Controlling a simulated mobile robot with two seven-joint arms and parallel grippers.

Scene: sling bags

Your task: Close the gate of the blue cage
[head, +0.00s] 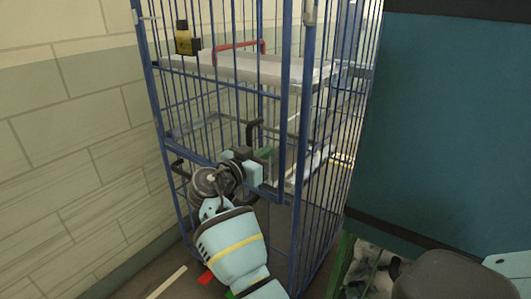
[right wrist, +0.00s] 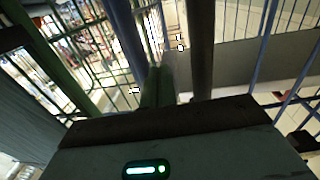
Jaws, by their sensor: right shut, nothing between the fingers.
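The blue cage (head: 303,130) is a tall barred cage standing against the tiled wall. Its front barred gate (head: 215,103) faces me and looks shut or nearly shut; I cannot tell whether a gap remains at its right edge. My right gripper (head: 263,166) is at the lower middle of the gate, by its horizontal bar. It is shut and empty. Whether it touches the bars is unclear. In the right wrist view, the shut fingers (right wrist: 158,88) show close to upright bars. My left gripper is not in view.
Inside the cage is a pale shelf (head: 235,70). A yellow and black box (head: 186,40) and a red handle (head: 240,46) are near it. A large teal panel (head: 450,120) stands to the right. A green-edged crate (head: 343,262) is at the lower right.

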